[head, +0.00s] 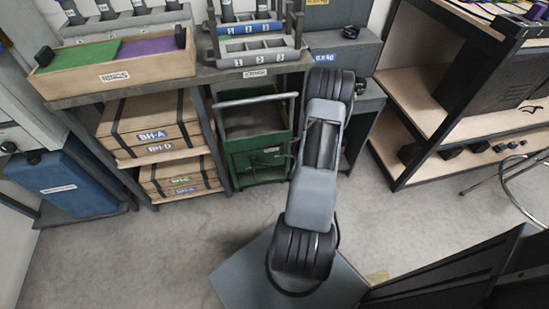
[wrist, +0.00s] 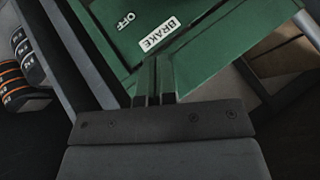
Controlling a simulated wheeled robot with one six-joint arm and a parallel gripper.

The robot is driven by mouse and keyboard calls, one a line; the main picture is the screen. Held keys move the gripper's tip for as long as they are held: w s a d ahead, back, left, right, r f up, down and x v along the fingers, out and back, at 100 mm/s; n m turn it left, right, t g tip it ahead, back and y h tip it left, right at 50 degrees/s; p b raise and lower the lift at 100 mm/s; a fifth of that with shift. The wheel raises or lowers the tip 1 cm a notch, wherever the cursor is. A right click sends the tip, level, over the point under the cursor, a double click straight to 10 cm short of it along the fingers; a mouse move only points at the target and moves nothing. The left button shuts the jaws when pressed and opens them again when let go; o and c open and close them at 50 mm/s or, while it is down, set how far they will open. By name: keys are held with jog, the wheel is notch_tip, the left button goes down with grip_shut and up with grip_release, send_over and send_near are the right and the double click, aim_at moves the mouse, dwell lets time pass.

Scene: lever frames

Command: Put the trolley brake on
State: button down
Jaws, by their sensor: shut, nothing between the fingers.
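The green trolley (head: 243,163) stands under the bench in the head view, with a grey handle bar (head: 255,99) across its top. In the wrist view its green panel (wrist: 215,50) fills the upper middle, tilted. A white BRAKE label (wrist: 160,32) and the word OFF (wrist: 125,21) are on that panel. I cannot make out a brake lever in the wrist view. My gripper (wrist: 153,78) is shut and empty, its tips in front of the panel below the BRAKE label. I cannot tell whether they touch it. In the head view my arm hides the gripper.
Wooden crates (head: 152,125) stand on shelves left of the trolley. A blue case (head: 65,187) is at the far left. A shelf unit (head: 410,90) stands at the right, with a stool (head: 510,165) in front. The floor (head: 160,245) in front of the trolley is clear.

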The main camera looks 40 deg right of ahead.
jog(key=b, duration=0.4)
send_over(269, 164)
jog(key=d, duration=0.2)
jog(key=f, duration=0.7)
jog(key=shift+s, duration=0.25)
jog(key=shift+w+a+f+b, duration=0.1)
jog(key=shift+a+f+b, duration=0.3)
jog(key=shift+f, duration=0.2)
jog(key=shift+w+a+f+b, duration=0.1)
jog(key=shift+a+f+b, duration=0.25)
jog(key=shift+f, duration=0.25)
jog(key=shift+a+f, duration=0.25)
jog(key=shift+f, duration=0.1)
